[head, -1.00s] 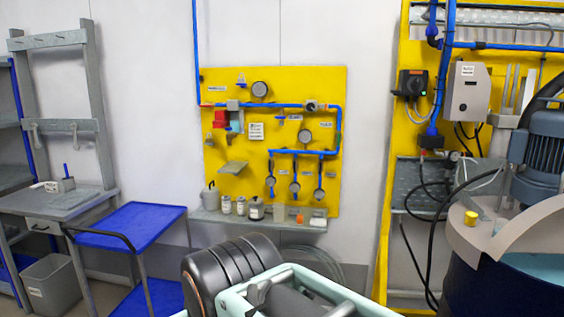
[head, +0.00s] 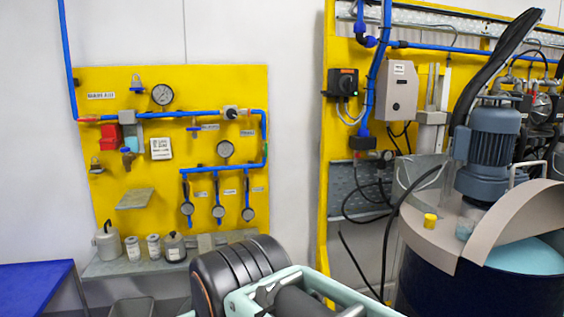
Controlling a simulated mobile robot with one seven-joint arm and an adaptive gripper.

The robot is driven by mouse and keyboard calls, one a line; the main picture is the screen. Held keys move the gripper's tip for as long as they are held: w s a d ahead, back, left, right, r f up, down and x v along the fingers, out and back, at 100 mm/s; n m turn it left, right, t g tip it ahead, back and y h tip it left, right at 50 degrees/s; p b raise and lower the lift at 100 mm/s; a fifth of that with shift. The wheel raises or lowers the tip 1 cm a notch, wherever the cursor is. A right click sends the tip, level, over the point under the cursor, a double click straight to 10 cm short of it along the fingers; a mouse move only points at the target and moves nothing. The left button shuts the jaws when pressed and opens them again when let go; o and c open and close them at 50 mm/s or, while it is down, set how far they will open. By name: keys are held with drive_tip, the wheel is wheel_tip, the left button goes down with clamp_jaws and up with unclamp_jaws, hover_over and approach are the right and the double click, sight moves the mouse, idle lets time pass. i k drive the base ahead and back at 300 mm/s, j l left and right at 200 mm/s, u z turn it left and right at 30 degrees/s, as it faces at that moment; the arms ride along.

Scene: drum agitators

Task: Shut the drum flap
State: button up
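The drum (head: 440,285) is a dark blue vessel at the lower right of the head view, cut off by the frame edge. Its beige lid (head: 428,240) carries a blue-grey motor (head: 489,147). A beige flap (head: 513,217) stands raised and tilted at the lid's right side. Pale blue contents (head: 527,254) show through the opening beside it. At the bottom centre are parts of my own arm, black and pale green. My gripper's fingers do not show.
A yellow panel (head: 150,90) with gauges and blue pipes hangs on the wall, above a shelf (head: 110,266) with small containers. A grey box (head: 397,90) and black cables are left of the drum. A blue cart (head: 35,285) is at lower left.

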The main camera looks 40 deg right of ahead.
sight(534, 207)
drive_tip(key=i+z, duration=0.5)
drive_tip(key=z, duration=0.2)
drive_tip(key=i+z, duration=0.4)
drive_tip(key=z, duration=0.3)
drive_tip(key=i+z, duration=0.1)
drive_tip(key=z, duration=0.3)
drive_tip(key=i+j+z, duration=0.1)
drive_tip(key=z, duration=0.3)
drive_tip(key=i+z, duration=0.15)
drive_tip(key=z, duration=0.25)
drive_tip(key=i+j+z, duration=0.15)
drive_tip(key=z, duration=0.2)
drive_tip(key=i+j+z, duration=0.15)
drive_tip(key=z, duration=0.25)
drive_tip(key=i+j+z, duration=0.1)
drive_tip(key=z, duration=0.25)
